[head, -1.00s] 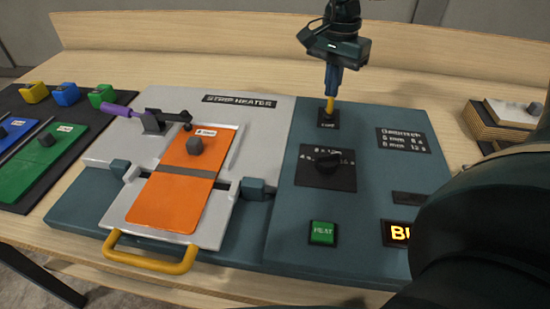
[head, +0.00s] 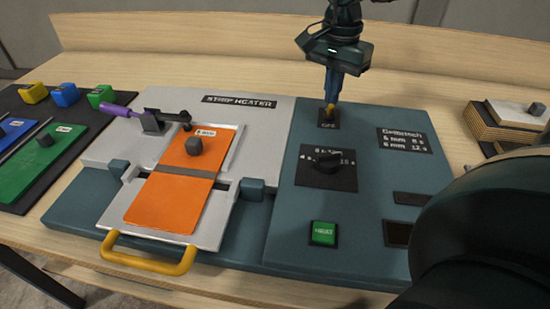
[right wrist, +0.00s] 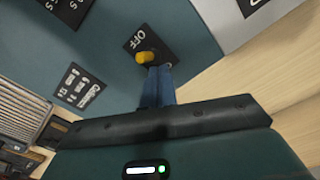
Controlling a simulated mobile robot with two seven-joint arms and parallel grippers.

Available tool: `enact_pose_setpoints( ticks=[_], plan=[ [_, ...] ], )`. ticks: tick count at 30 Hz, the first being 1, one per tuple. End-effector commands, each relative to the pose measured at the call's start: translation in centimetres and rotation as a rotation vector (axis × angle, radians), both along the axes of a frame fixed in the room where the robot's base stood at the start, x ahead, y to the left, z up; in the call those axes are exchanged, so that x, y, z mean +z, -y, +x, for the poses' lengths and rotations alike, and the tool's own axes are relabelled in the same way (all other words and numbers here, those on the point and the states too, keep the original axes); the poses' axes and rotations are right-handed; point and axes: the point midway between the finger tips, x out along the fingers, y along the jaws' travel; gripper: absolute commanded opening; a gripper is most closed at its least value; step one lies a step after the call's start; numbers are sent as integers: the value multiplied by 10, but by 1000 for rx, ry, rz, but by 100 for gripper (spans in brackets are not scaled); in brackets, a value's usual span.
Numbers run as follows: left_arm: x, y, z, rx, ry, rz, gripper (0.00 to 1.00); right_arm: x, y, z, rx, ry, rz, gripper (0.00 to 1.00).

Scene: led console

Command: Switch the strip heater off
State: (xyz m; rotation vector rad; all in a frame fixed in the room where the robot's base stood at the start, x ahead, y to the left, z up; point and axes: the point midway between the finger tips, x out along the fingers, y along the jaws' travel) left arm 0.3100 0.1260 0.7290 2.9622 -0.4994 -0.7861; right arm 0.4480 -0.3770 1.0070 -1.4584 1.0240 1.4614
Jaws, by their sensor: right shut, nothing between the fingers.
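The strip heater is a grey and teal console with a teal control panel (head: 378,225) on its right. A small switch with a yellow tip (head: 329,110) stands on a black plate at the panel's back; in the right wrist view the plate reads OFF and the yellow tip (right wrist: 145,57) shows on it. My right gripper (head: 332,98) is shut and empty, its blue fingertips at the switch. The fingers hide part of the switch, and I cannot tell whether they touch it. The display window (head: 397,234) at the panel's front right is dark. My left gripper is not in view.
A black knob (head: 327,164) and a green HEAT button (head: 323,233) sit on the panel. Left of it, an orange sheet (head: 165,204) lies on the heater bed, with a yellow handle (head: 148,262) in front and a purple-handled clamp (head: 119,110) behind.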

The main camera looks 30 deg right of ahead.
Motion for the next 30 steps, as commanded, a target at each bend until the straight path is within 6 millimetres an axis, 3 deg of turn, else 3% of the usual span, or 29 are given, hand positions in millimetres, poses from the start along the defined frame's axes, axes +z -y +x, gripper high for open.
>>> enact_pose_setpoints(
  ticks=[11,30],
  plan=[
    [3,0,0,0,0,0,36,5,1,1,0,2,-2,0],
    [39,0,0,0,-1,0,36,56,4,5,0,2,-2,0]
  ],
)
